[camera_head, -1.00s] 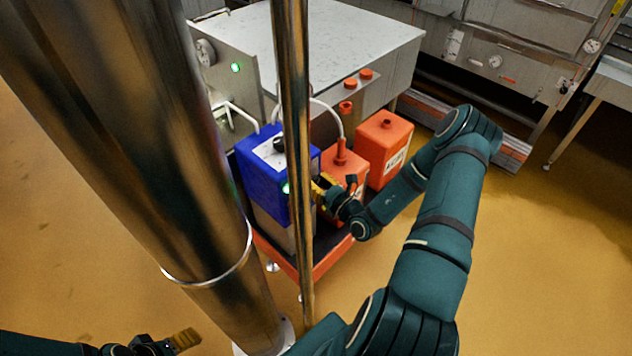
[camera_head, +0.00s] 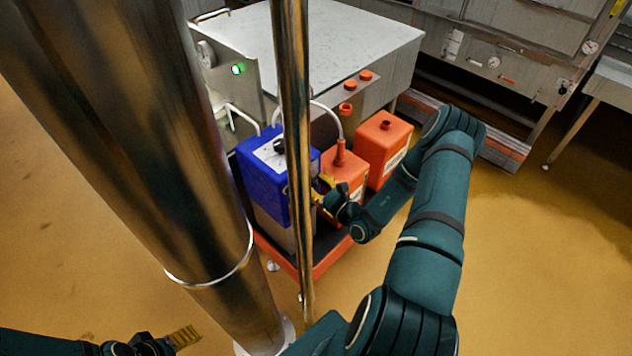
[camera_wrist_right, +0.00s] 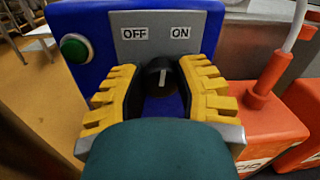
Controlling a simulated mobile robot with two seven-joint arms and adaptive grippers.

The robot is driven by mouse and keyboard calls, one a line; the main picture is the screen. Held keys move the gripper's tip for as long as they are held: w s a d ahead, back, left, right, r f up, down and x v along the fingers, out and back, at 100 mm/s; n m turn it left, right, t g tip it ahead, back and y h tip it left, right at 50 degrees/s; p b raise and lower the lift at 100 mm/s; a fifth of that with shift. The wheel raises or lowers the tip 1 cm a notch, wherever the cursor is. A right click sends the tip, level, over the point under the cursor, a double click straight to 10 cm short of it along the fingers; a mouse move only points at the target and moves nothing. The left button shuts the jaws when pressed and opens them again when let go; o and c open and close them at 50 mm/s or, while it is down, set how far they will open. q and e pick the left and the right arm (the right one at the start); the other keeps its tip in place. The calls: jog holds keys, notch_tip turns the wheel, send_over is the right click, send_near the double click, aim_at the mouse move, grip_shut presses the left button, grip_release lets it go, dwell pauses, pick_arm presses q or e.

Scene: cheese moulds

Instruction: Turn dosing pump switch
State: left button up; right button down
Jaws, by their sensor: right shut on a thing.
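The dosing pump is a blue box (camera_head: 262,190) on a low cart, partly hidden by a metal pole in the head view. In the right wrist view its blue housing (camera_wrist_right: 80,20) carries a grey OFF/ON plate (camera_wrist_right: 157,48) and a black switch knob (camera_wrist_right: 160,72). The knob's white mark points up, roughly between OFF and ON. My right gripper (camera_head: 320,190) is shut on the knob, its yellow fingers either side of it in the wrist view (camera_wrist_right: 160,92). My left gripper (camera_head: 184,338) is at the bottom left, away from the pump; its opening is unclear.
Orange canisters (camera_head: 384,148) stand right of the pump on the orange-edged cart (camera_head: 335,258). A green button (camera_wrist_right: 75,47) is on the pump's face. A thin metal pole (camera_head: 296,130) and a thick column (camera_head: 150,150) cross the head view. A steel table (camera_head: 310,40) is behind.

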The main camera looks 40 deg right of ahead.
jog(key=n, duration=0.3)
jog(key=shift+r+n, duration=0.1)
jog(key=shift+n, duration=0.3)
jog(key=shift+w+n+y+p, duration=0.1)
jog(key=shift+n+y+p, duration=0.2)
jog(key=shift+n, duration=1.6)
jog(key=c, duration=0.6)
grip_release()
jog(key=s, duration=1.2)
jog(key=shift+d+f, duration=0.25)
jog(key=shift+f, duration=0.2)
dwell(2.8)
